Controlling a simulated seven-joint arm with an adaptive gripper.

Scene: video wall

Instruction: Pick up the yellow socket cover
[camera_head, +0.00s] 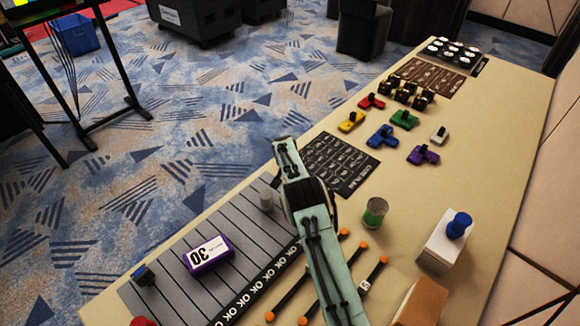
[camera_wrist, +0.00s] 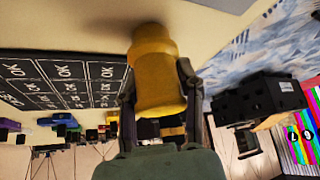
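The yellow socket cover (camera_wrist: 154,85) shows large in the wrist view, a rounded yellow cylinder with a wider collar. It is between the two fingers of my gripper (camera_wrist: 157,73). The fingers press close on both of its sides, with no clear gap. Its far end is at or very near the beige tabletop, beside a dark shadow; I cannot tell whether it touches. In the head view my arm hides the cover and the fingers.
A black printed mat (camera_head: 340,164) lies close by. Coloured clamp-like pieces, including a yellow one (camera_head: 351,121), stand further back. A grey striped mat (camera_head: 180,285) is left.

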